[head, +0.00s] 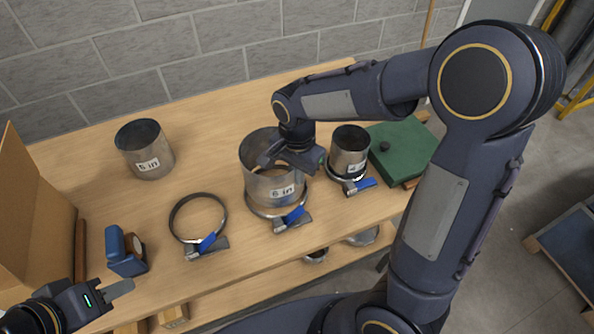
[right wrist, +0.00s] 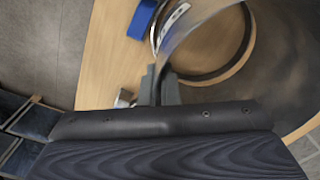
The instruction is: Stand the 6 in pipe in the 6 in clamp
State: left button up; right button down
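The 6 in pipe (head: 259,182), a wide open metal cylinder with a "6 in" label, stands upright near the middle of the bench. The 6 in clamp (head: 262,213), a metal ring with a blue lever (head: 294,214), lies around its foot; whether the pipe is fully seated cannot be told. My right gripper (head: 285,160) is at the pipe's upper rim. In the right wrist view its fingers (right wrist: 161,86) are close together with the pipe wall (right wrist: 190,32) between them. My left gripper (head: 122,289) is low at the left, empty, its opening unclear.
A 5 in pipe (head: 146,160) stands at back left, and an empty clamp ring (head: 174,224) lies in front. A smaller pipe (head: 350,143) stands in another clamp at right, beside a green box (head: 402,152). A blue tape dispenser (head: 118,246) and cardboard box (head: 35,225) are left.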

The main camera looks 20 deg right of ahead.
jog(key=shift+f+b, duration=1.55)
jog(key=shift+f, duration=0.6)
jog(key=c, duration=1.6)
grip_release()
notch_tip(320, 180, up, 8)
jog(key=shift+f, duration=0.1)
